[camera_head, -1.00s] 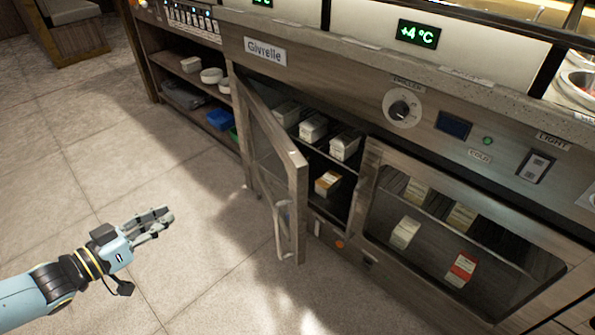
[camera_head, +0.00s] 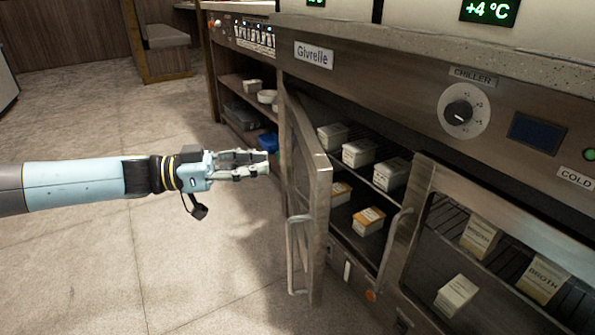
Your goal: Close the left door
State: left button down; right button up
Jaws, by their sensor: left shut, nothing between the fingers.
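The left door (camera_head: 318,215) of the chiller stands open in the head view, swung out toward the floor side. My left gripper (camera_head: 268,162) is shut and empty. It points right, just left of the door's outer face and above the handle's height in the picture. I cannot tell whether its tips touch the door. My right gripper is not in view.
Behind the open door, cartons (camera_head: 358,153) stand on the chiller shelves. The right door (camera_head: 420,215) is shut, with more cartons behind its glass. An open shelf unit (camera_head: 235,84) with bowls stands farther back. The tiled floor (camera_head: 110,255) at left is clear.

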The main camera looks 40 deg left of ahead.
aim_at(311, 161)
pick_arm(q)
jog(key=b+x, duration=0.1)
jog(key=x, duration=0.3)
jog(key=b+x, duration=0.1)
jog(key=x, duration=0.1)
jog(key=shift+w+d+f+b, duration=0.15)
jog(key=shift+w+f+b, duration=0.05)
jog(key=shift+f+b, duration=0.1)
jog(key=shift+w+d+r, duration=0.2)
jog(key=shift+w+d, duration=0.2)
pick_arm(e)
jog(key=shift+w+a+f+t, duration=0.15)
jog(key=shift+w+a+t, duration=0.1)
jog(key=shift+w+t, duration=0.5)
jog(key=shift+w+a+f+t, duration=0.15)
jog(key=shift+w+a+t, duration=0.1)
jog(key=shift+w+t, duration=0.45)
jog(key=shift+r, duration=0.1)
